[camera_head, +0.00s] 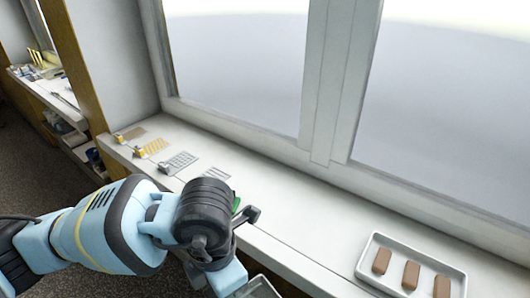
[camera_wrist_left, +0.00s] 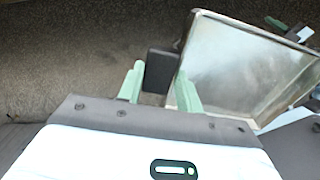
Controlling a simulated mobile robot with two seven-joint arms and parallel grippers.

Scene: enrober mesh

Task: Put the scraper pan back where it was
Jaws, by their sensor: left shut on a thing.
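The scraper pan shows in the left wrist view as a shallow metal tray (camera_wrist_left: 245,65) with a pale grey inside and a dark block-like handle (camera_wrist_left: 160,70) on its left side. My left gripper (camera_wrist_left: 160,88) has its green fingers on either side of this handle and is shut on it. The pan hangs over the dark floor, tilted in the picture. In the head view only a corner of the pan (camera_head: 260,288) shows at the bottom edge, below my left wrist. My left fingers are mostly hidden there by my arm. My right gripper is not recognisable in either view.
A white sill (camera_head: 300,220) runs below the window. A white tray (camera_head: 365,268) with three brown bars stands at its right. Several small flat mesh-like pieces (camera_head: 152,148) lie at its left. The sill's middle is clear. Another bench (camera_head: 50,98) holds items at far left.

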